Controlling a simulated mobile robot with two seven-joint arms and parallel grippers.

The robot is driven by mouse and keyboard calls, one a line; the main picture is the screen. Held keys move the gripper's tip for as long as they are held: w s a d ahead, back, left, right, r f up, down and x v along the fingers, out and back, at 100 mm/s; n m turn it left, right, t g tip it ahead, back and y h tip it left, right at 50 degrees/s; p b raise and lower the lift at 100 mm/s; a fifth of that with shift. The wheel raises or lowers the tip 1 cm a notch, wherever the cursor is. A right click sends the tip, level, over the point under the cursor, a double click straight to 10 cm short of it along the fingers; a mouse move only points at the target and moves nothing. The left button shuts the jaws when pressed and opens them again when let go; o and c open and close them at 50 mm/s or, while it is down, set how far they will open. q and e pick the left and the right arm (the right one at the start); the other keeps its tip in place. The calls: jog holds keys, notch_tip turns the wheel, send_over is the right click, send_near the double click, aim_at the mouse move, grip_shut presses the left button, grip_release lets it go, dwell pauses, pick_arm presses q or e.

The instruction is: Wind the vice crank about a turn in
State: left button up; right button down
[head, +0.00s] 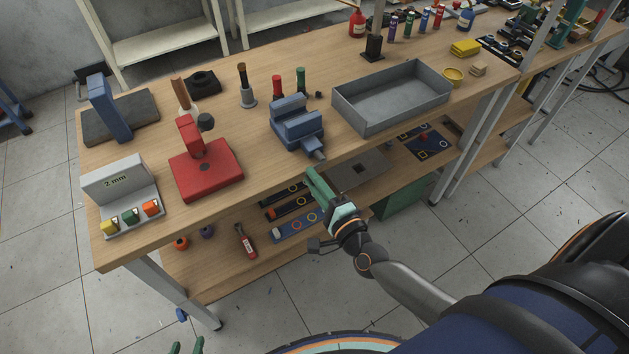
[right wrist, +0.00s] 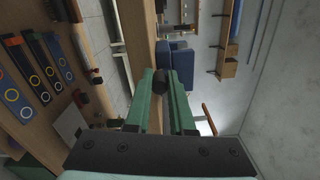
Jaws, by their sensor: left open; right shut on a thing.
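The blue vice (head: 297,126) stands at the front edge of the workbench, with its screw end pointing out over the edge. It also shows in the right wrist view (right wrist: 180,62), beyond the fingers. My right gripper (head: 314,178) is just in front of and below the vice. In the right wrist view its green fingers (right wrist: 160,88) are shut on the dark crank handle (right wrist: 160,78). In the head view the crank is mostly hidden by the fingers. My left gripper (head: 186,347) shows only as two green fingertips at the bottom edge, apart and empty, away from the vice.
A grey tray (head: 392,98) stands right of the vice. A red press (head: 204,165) and a grey gauge block holder (head: 118,185) are to the left. Red and green bottles stand behind the vice. A lower shelf (head: 225,262) with several tools lies below my right gripper.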

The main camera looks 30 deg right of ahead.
jog(key=shift+d, duration=0.1)
dwell(0.5)
jog(key=c, duration=0.8)
grip_release()
jog(key=s, duration=0.8)
jog(key=s+d+b, duration=0.1)
jog(key=s, duration=0.3)
jog(key=shift+s, duration=0.3)
jog(key=shift+a, duration=0.1)
jog(key=s+a+f+n+g+p, duration=0.1)
jog(key=f+n+g, duration=0.2)
jog(key=n, duration=0.4)
jog(key=s+a+f+n+g+p, duration=0.2)
jog(key=f+n, duration=0.1)
jog(key=n, duration=0.4)
jog(key=s+a+f+n+g+y+p, duration=0.1)
jog(key=s+f+n+g, duration=0.1)
jog(key=n, duration=0.5)
jog(key=shift+s+a+f+g, duration=0.1)
jog(key=shift+a+f+g, duration=0.1)
jog(key=shift+f+g, duration=0.25)
jog(key=shift+s+a+f+g, duration=0.1)
jog(key=shift+a+f+g, duration=0.05)
jog(key=shift+f+g, duration=0.25)
